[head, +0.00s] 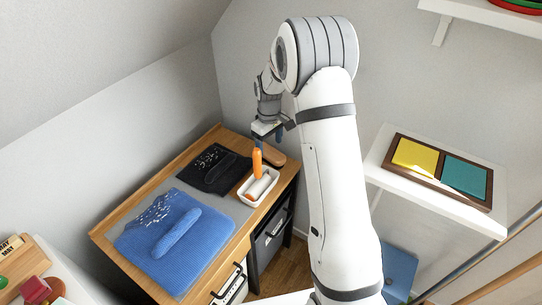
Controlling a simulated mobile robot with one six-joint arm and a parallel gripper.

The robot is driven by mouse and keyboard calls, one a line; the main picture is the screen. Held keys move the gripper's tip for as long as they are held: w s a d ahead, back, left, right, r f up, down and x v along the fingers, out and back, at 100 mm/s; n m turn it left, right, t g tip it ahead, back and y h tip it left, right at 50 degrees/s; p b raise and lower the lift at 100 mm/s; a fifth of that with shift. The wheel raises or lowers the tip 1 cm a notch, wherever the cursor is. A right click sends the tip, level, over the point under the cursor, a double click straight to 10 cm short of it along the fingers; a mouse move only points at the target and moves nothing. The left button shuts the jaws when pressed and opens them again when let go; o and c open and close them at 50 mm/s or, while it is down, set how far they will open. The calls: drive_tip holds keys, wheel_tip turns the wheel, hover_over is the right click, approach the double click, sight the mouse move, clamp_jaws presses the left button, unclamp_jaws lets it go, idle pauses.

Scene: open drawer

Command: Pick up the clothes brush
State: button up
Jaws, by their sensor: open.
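A brown wooden piece with a rounded end (274,156), which looks like the clothes brush, lies near the far right corner of the wooden desk. Its bristles do not show, and part of it is hidden behind an orange handle. My gripper (262,139) is above the desk just to the left of this piece and points down. The fingers are small and partly hidden, but the jaws are open. No object is seen lifted in them.
A white tray (244,196) holds a white roller; the orange handle (257,162) rises close beneath my gripper. A black cloth (212,172) and blue garment (150,250), both speckled white, lie on the desk (105,232). A shelf (379,165) stands right.

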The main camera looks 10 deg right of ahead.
sight(270, 151)
drive_tip(key=f, duration=0.5)
drive_tip(key=shift+w+d+f, duration=0.15)
drive_tip(key=shift+w+f, duration=0.1)
drive_tip(key=shift+f, duration=0.05)
drive_tip(key=c, duration=1.1)
drive_tip(key=shift+r, duration=0.1)
wheel_tip(270, 151, up, 10)
drive_tip(key=shift+f, duration=0.1)
